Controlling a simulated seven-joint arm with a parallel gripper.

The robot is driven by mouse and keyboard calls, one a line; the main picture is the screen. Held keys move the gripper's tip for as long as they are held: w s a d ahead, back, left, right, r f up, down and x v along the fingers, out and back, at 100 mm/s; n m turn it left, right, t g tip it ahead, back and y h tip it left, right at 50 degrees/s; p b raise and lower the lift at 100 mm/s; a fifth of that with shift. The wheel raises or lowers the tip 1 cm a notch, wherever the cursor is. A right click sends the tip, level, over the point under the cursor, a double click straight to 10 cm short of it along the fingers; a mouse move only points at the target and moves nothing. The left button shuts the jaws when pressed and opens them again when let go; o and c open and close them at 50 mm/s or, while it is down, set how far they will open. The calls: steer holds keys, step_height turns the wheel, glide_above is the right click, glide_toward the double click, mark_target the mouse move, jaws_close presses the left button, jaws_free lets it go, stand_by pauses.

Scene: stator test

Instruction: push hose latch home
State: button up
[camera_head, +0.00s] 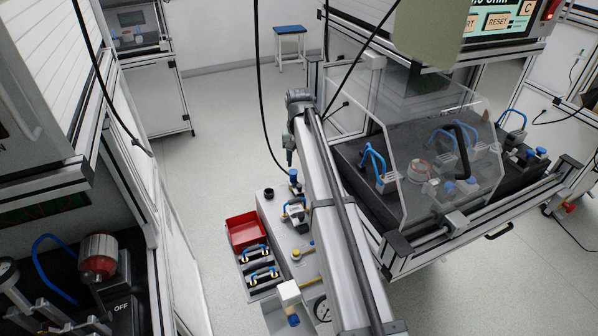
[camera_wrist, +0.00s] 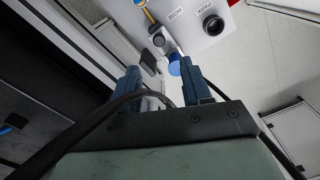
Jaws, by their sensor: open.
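The white panel (camera_wrist: 185,10) carries HOSE and PARK labels in the wrist view. By the HOSE label are a grey fitting (camera_wrist: 157,39) with a yellow line and a dark lever-like part (camera_wrist: 147,63). I cannot tell for certain which part is the latch. A blue cylindrical part (camera_wrist: 173,66) shows between my fingertips, apparently beyond them. My gripper (camera_wrist: 160,73) is open, its two blue fingers apart with nothing clearly held. In the head view my gripper (camera_head: 289,160) hangs above the far end of the panel (camera_head: 284,230), near a blue-topped plug (camera_head: 294,180).
A black ring (camera_wrist: 212,24) sits beside the PARK label. A black cable crosses in front of my fingers in the wrist view. A red bin (camera_head: 246,230), blue-handled parts (camera_head: 262,274) and a gauge (camera_head: 322,308) flank the panel. A clear-covered test fixture (camera_head: 440,150) stands right.

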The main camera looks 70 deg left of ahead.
steer(key=shift+r, duration=2.1)
